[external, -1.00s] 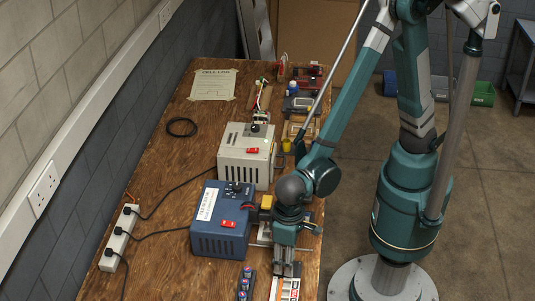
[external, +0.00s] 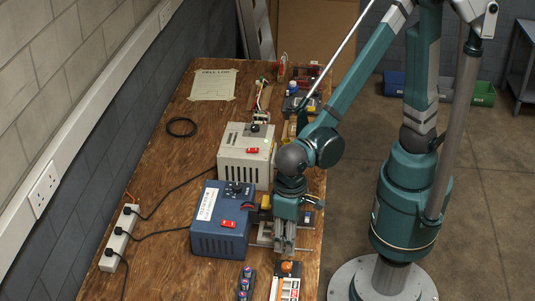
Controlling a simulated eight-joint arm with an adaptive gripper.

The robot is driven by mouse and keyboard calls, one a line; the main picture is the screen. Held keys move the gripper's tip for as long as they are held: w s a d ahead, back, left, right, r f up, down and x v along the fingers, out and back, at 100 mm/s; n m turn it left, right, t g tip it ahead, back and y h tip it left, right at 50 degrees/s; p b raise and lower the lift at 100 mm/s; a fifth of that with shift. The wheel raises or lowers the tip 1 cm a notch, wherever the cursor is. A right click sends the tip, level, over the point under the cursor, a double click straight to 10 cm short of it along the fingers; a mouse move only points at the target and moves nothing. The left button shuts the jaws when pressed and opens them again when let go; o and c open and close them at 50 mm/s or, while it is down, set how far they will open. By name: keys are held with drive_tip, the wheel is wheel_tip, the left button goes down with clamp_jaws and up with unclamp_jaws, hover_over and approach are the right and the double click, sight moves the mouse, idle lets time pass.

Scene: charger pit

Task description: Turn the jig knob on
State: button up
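An orange round knob-like part (external: 287,266) sits on a small dark block at the near right of the bench, beside a white-and-orange panel (external: 285,289). I cannot tell for certain whether it is the jig knob. My gripper (external: 284,250) points down just beyond the orange part, over a pale metal frame (external: 264,236) to the right of the blue box. The fingers are small and partly merge with the frame, so their opening does not show. No held object is visible.
The blue box (external: 220,243) and cream box (external: 244,174), each with a black dial and red switch, stand left of my arm. A dark strip with several blue-and-red buttons (external: 246,280) lies at the front. A white power strip (external: 119,238) and cables lie left.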

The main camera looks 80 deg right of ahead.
drive_tip(key=shift+r, duration=0.45)
drive_tip(key=n+p, duration=0.3)
drive_tip(key=p, duration=0.3)
hover_over(286, 265)
drive_tip(key=shift+f, duration=2.05)
drive_tip(key=shift+s, duration=0.1)
drive_tip(key=shift+f, duration=0.15)
drive_tip(key=shift+f+b, duration=0.95)
drive_tip(key=shift+f, duration=2.85)
